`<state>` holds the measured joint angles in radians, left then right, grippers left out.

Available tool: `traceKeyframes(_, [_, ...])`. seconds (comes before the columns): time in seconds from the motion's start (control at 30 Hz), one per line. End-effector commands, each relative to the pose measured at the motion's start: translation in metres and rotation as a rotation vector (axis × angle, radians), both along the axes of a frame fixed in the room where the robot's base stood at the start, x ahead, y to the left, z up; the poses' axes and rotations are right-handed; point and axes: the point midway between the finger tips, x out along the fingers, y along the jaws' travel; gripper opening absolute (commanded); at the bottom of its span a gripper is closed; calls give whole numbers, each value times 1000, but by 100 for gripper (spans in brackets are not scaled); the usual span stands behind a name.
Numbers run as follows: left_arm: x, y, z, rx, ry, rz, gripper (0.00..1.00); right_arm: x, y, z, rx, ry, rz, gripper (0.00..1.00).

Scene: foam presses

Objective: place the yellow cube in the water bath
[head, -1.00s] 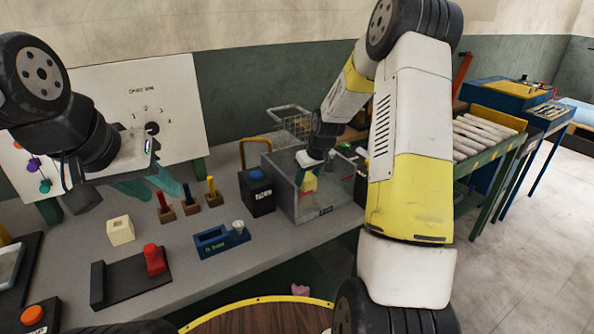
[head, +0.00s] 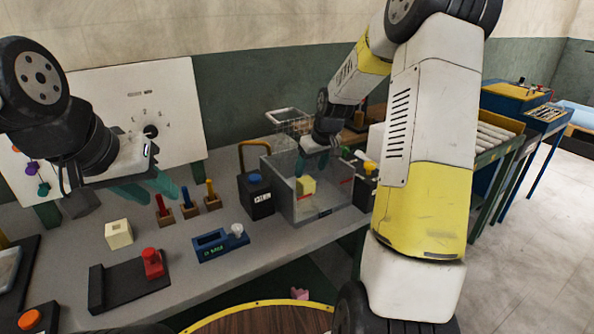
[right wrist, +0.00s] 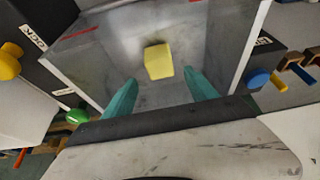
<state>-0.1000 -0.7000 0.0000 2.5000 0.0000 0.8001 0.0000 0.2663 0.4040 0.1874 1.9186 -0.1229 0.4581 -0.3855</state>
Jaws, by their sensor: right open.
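The yellow cube (head: 306,186) is inside the grey, clear-walled water bath (head: 322,211). It also shows in the right wrist view (right wrist: 158,61), apart from my fingers and beyond their tips. My right gripper (head: 318,163) is over the bath, above the cube. Its teal fingers (right wrist: 161,88) are spread open with nothing between them. Whether the cube touches the bath floor is hard to tell. My left gripper (head: 158,190) is at the left in front of the white dial board, its two teal fingers apart and empty.
A black box with a blue button (head: 256,192) stands just left of the bath, and a wire basket (head: 290,122) behind it. A cream cube (head: 118,233), a blue holder (head: 221,243) and a red-handled black plate (head: 130,281) lie on the bench.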

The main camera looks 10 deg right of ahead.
Motion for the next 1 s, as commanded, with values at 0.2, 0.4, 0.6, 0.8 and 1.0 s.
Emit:
traceKeyframes(0.2, [0, 0, 0, 0, 0, 0, 36, -13, -5, 34, 0, -2, -3, 66])
traceKeyframes(0.4, [0, 0, 0, 0, 0, 0, 36, -25, -3, 54, -2, -5, -6, 66])
traceKeyframes(0.6, [0, 0, 0, 0, 0, 0, 36, -83, 16, 114, -5, -39, -57, 66])
traceKeyframes(0.8, [0, 0, 0, 0, 0, 0, 36, -177, 37, 164, 41, -83, -146, 66])
traceKeyframes(1.0, [0, 0, 0, 0, 0, 0, 36, -260, 50, 178, 126, -115, -220, 66])
